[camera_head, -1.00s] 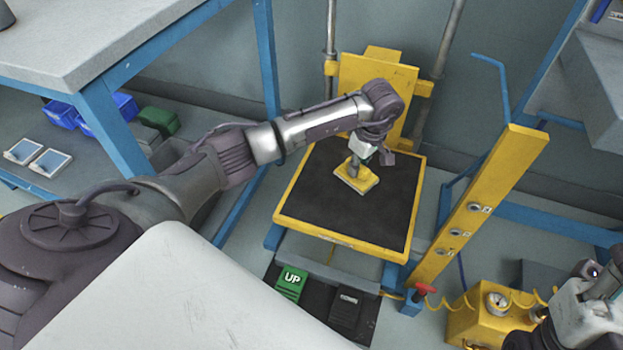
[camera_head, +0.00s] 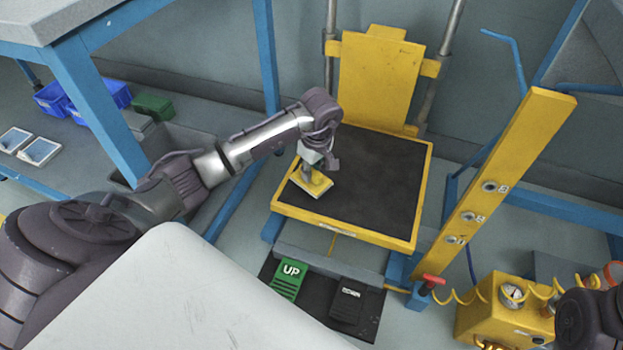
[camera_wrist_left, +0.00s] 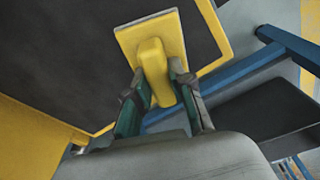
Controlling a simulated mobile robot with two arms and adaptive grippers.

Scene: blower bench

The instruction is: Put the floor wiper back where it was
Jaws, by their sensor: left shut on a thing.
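The floor wiper (camera_head: 318,187) is a small yellow block-like handle on a flat pale-edged plate. My left gripper (camera_head: 311,170) is shut on its handle. In the left wrist view the two fingers of my left gripper (camera_wrist_left: 160,84) sit on either side of the handle of the floor wiper (camera_wrist_left: 152,50). The wiper is over the left part of the black-topped yellow lift platform (camera_head: 375,190), near its left edge. I cannot tell whether the plate touches the black surface. My right gripper's fingers do not show; only a dark part of my right arm shows at the lower right.
A yellow post (camera_head: 500,180) with numbered buttons stands right of the platform. A green UP pedal (camera_head: 290,277) and a black pedal (camera_head: 348,304) lie in front. A yellow box with a gauge (camera_head: 500,315) is at lower right. A blue-legged bench (camera_head: 90,100) stands left.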

